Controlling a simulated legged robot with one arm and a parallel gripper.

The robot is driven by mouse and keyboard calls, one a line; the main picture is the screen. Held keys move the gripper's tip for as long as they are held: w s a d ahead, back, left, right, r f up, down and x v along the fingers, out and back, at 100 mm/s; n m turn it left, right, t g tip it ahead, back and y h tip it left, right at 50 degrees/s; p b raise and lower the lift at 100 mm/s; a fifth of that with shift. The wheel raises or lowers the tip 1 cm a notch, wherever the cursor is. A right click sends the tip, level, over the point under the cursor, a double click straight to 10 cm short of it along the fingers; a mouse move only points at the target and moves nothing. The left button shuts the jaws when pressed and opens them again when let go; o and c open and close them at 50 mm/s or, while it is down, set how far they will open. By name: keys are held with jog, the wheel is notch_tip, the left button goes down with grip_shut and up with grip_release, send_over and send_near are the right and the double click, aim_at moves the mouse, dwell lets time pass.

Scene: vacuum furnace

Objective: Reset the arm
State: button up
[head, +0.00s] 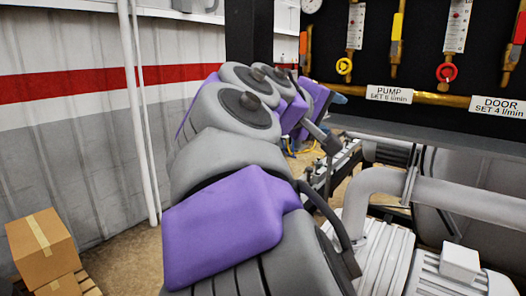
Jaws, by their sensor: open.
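My arm (230,215), grey with purple covers, rises through the middle of the head view and folds at its upper joints. My gripper (335,120) is at the far end, partly hidden behind the arm's joints. Its fingers look spread apart, one at the upper right and one lower down. I see nothing held between them. It is in front of the black valve panel's lower edge, and I cannot tell the exact distance to the panel.
A black panel (430,65) with red and yellow valves and PUMP and DOOR labels stands at the right. Below it are a large grey pipe (440,195) and ribbed machinery (375,250).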

jog(key=s+d+f+m+g+y+b, duration=0.25)
jog(key=s+d+f, duration=0.4)
jog(key=f, duration=0.65)
jog(key=s+d+f+m+g+y+b, duration=0.15)
jog(key=s+d+f+g, duration=0.4)
jog(key=f, duration=0.65)
jog(key=s+a+f+g+y+b, duration=0.1)
jog(key=s+a+f+g+y, duration=0.1)
jog(key=s+f, duration=1)
jog(key=s+a+f+m+g+y+b, duration=0.1)
jog(key=s+a+f+g+y, duration=0.2)
jog(key=s+a+f, duration=0.4)
jog(key=s+f+y, duration=0.1)
jog(key=s+f, duration=0.4)
jog(key=s, duration=0.1)
jog(key=shift+f+m+y+b, duration=0.15)
jog(key=shift+m+y+b, duration=0.15)
jog(key=shift+b, duration=0.1)
jog(key=shift+w+a, duration=0.1)
jog(key=shift+a, duration=0.15)
